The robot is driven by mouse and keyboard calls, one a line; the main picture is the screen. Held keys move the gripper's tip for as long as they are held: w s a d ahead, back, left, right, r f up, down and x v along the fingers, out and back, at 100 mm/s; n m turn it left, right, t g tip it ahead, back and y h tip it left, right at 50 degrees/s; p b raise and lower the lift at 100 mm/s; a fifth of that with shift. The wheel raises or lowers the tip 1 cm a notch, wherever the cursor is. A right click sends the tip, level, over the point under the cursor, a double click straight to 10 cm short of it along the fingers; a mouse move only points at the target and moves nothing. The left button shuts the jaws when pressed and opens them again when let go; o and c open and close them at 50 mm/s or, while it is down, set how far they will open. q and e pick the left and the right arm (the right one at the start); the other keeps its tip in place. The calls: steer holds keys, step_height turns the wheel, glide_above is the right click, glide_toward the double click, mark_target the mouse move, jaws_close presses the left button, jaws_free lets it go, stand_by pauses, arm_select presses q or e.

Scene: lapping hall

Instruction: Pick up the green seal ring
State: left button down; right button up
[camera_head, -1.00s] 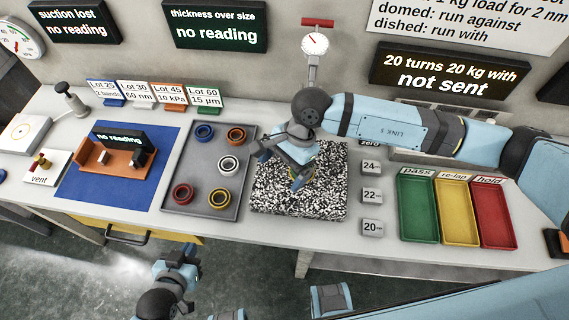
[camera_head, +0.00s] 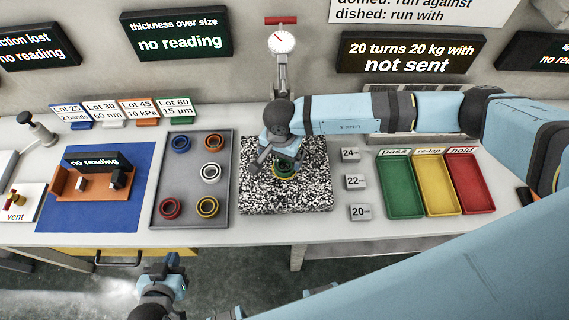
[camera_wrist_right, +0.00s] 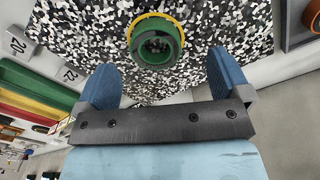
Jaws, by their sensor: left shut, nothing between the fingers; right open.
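The green seal ring (camera_wrist_right: 172,52) lies on the black-and-white speckled plate, with a yellow ring (camera_wrist_right: 160,17) around its edge. It also shows in the head view (camera_head: 287,163), partly hidden by my right gripper. My right gripper (camera_wrist_right: 166,78) is open, and its blue fingers stand apart on either side of the ring's line. The ring is ahead of the fingertips, not between them, and nothing is held. In the head view my right gripper (camera_head: 268,155) is over the plate. My left gripper (camera_head: 165,268) is shut and empty in front of the bench, far from the ring.
A grey tray (camera_head: 190,190) left of the speckled plate (camera_head: 312,190) holds several coloured rings. Number blocks (camera_head: 357,182) and green, yellow and red bins (camera_head: 402,205) stand to the right. A dial gauge (camera_head: 281,42) on a stand rises behind the plate.

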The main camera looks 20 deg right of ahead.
mark_target(284, 169)
steer(key=f, duration=0.2)
steer(key=f+p, duration=0.1)
steer(key=shift+s+d+f, duration=0.15)
steer(key=shift+d+f, duration=0.2)
steer(key=shift+d, duration=0.05)
steer(key=shift+f, duration=0.55)
steer(key=c, duration=1)
steer(key=shift+r, duration=0.1)
